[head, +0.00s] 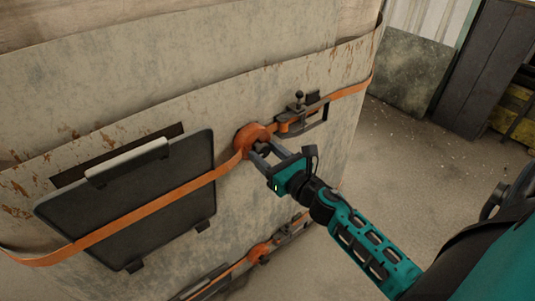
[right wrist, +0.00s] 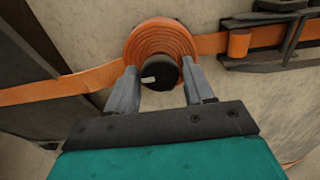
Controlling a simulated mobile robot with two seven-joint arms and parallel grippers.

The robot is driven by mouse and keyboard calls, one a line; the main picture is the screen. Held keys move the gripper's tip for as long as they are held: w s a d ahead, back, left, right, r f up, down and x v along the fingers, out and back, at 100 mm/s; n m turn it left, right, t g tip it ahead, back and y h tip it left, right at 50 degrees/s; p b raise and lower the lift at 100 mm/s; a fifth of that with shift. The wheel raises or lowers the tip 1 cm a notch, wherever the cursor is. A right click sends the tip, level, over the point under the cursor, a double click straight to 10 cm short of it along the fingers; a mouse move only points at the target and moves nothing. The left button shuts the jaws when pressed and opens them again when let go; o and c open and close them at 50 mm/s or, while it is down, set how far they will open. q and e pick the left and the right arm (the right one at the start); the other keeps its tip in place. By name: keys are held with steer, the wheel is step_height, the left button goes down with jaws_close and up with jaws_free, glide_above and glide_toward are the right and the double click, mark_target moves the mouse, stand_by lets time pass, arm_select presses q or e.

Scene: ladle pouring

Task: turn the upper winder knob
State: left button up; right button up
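The upper winder knob (right wrist: 158,72) is a dark round knob with a small pale mark, at the centre of a coil of orange strap (right wrist: 160,42). In the head view the coil (head: 251,139) sits on the pale, rust-flecked wall, and the knob (head: 263,149) shows partly between the fingers. My right gripper (head: 265,154) reaches it from the lower right. In the right wrist view its two grey fingers (right wrist: 160,84) are open, one on each side of the knob, with a visible gap at the left. Whether the right finger touches is unclear. My left gripper is not in view.
An orange strap (head: 180,204) runs across a dark panel with a pale handle (head: 128,161). A metal ratchet bracket (head: 303,113) is right of the coil. A lower winder (head: 258,252) sits below. The floor (head: 430,150) at the right is clear.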

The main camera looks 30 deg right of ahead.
steer(key=c, duration=0.7)
